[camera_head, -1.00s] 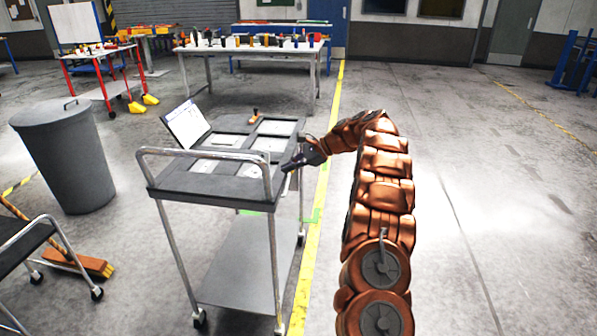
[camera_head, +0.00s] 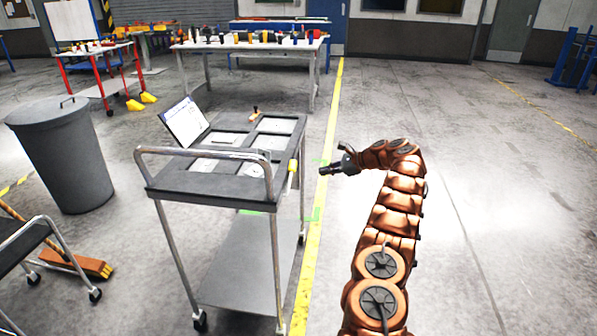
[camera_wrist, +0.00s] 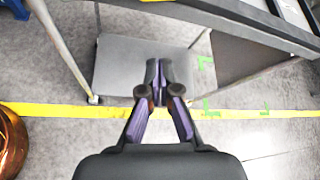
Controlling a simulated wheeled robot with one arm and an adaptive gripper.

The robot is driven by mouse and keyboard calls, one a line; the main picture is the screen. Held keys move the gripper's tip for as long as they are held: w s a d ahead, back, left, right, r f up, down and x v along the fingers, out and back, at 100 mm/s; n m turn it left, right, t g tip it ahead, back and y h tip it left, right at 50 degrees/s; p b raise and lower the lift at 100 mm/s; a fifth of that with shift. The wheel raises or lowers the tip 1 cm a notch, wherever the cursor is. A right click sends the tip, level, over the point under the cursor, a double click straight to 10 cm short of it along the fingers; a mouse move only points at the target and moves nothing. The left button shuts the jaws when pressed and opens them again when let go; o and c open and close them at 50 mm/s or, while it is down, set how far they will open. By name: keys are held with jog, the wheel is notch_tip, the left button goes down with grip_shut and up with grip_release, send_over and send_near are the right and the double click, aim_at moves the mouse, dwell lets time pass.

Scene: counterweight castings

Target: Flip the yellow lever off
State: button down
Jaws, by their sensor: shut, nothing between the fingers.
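A small yellow piece, which looks like the yellow lever (camera_head: 292,172), shows at the right side of the grey cart (camera_head: 173,180), just below its top. It is too small to tell which way it is set. My gripper (camera_head: 322,170) is to the right of it, apart from the cart, pointing left towards it. In the wrist view, my gripper (camera_wrist: 160,75) has its fingers together with nothing between them. The cart's lower shelf (camera_wrist: 120,65) lies beyond the fingers, and I cannot make out the lever there.
A grey bin (camera_head: 65,155) stands left. A yellow floor line (camera_head: 322,200) runs along the cart's right side. The floor right of my arm is clear.

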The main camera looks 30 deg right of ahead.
aim_at(291, 177)
jog(key=shift+w+f, duration=0.1)
jog(key=w+a+f+p, duration=0.1)
jog(key=w+a+p, duration=0.3)
jog(key=w+a, duration=0.2)
jog(key=shift+w+a, duration=0.15)
jog(key=shift+a, duration=0.3)
dwell(1.1)
jog(key=shift+r, duration=0.1)
dwell(0.5)
